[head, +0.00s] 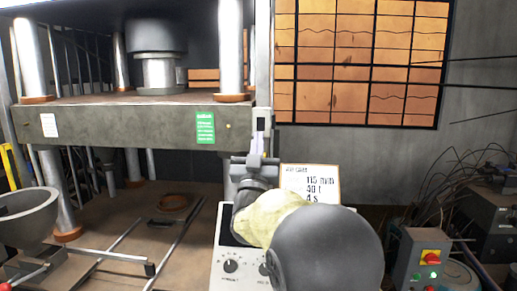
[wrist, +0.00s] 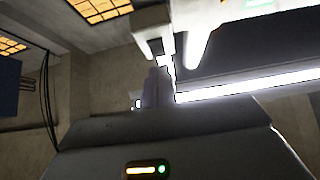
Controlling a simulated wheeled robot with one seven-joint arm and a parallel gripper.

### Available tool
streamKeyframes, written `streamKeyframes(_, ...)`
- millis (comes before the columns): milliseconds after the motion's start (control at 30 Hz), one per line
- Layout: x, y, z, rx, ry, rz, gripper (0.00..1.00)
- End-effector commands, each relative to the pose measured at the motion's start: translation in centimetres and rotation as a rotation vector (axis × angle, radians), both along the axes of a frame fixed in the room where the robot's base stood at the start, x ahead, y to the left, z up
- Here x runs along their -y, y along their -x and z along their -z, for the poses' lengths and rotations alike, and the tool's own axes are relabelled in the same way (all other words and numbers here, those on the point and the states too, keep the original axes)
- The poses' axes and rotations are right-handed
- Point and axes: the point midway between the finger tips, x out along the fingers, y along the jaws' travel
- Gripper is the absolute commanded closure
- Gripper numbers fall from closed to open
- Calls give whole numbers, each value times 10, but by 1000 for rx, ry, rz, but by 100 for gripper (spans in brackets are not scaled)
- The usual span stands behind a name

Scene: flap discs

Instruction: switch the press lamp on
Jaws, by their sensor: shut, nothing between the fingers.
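The press (head: 120,120) stands at the left of the head view, with metal columns, a dark upper block and a thick grey bed. My gripper (head: 262,118) points upward by the right end of the bed, at the right front column. In the wrist view my gripper (wrist: 157,85) is shut and empty, its fingers close together. Just above them hangs a pale fixture (wrist: 155,22) with downward prongs; I cannot tell whether the fingers touch it. A bright white strip (wrist: 255,86) glows at the right; I cannot tell whether it is the press lamp. No switch is clearly recognisable.
A white control box with knobs (head: 230,266) stands below my arm, with a sign card (head: 325,180) behind it. A grey bowl (head: 28,215) is at the left. Cables hang at the right.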

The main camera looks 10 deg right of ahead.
Motion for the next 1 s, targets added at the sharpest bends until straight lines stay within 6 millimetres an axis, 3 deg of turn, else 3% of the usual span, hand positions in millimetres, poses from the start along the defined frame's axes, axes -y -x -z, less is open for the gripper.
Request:
streamKeyframes(500, -19, 55, 74, -2, 0, -1, 100)
streamKeyframes(1000, -21, 63, 80, -1, 0, 1, 100)
